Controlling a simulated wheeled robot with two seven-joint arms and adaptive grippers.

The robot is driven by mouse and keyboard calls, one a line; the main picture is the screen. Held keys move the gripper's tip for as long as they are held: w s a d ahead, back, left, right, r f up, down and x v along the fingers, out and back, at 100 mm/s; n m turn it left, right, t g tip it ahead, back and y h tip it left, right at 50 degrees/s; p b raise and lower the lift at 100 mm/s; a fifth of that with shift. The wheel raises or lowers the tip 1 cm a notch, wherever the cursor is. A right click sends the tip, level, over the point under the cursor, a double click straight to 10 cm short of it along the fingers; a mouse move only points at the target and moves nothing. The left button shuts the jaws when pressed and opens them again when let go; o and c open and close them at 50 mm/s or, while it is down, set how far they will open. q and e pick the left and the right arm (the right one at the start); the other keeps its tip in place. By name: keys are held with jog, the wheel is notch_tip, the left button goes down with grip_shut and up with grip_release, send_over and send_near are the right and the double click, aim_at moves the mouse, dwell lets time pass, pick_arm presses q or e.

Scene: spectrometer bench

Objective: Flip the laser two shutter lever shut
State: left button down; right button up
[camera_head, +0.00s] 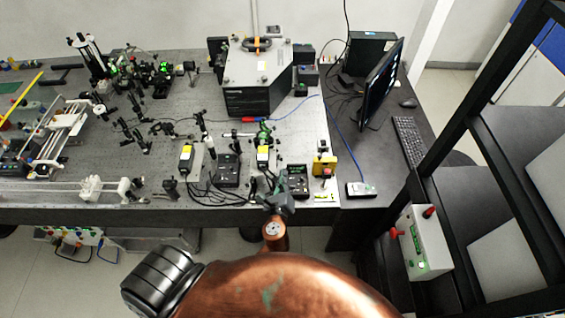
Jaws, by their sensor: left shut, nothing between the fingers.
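Two small laser units with yellow labels stand near the front of the optical bench, a left one (186,153) and a right one (263,155). I cannot read which is laser two, and their shutter levers are too small to make out. My left gripper (272,188) is shut and empty at the bench's front edge, just below the right laser unit and left of a black controller box (295,181). I cannot tell whether its tips touch anything. My copper-coloured arm fills the bottom middle. My right gripper is out of view.
Another black controller (228,170) sits between the lasers, with loose black cables around it. A yellow box with a red button (325,166) stands right of the gripper. A large grey instrument (257,80), a monitor (382,82) and a keyboard (409,142) are farther back.

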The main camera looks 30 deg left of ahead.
pick_arm(q)
jog(key=w+a+r+p, duration=0.1)
jog(key=w+a+p, duration=0.2)
jog(key=w+a, duration=0.3)
jog(key=w, duration=0.2)
jog(key=shift+w+a+r, duration=0.15)
jog(key=shift+w, duration=0.2)
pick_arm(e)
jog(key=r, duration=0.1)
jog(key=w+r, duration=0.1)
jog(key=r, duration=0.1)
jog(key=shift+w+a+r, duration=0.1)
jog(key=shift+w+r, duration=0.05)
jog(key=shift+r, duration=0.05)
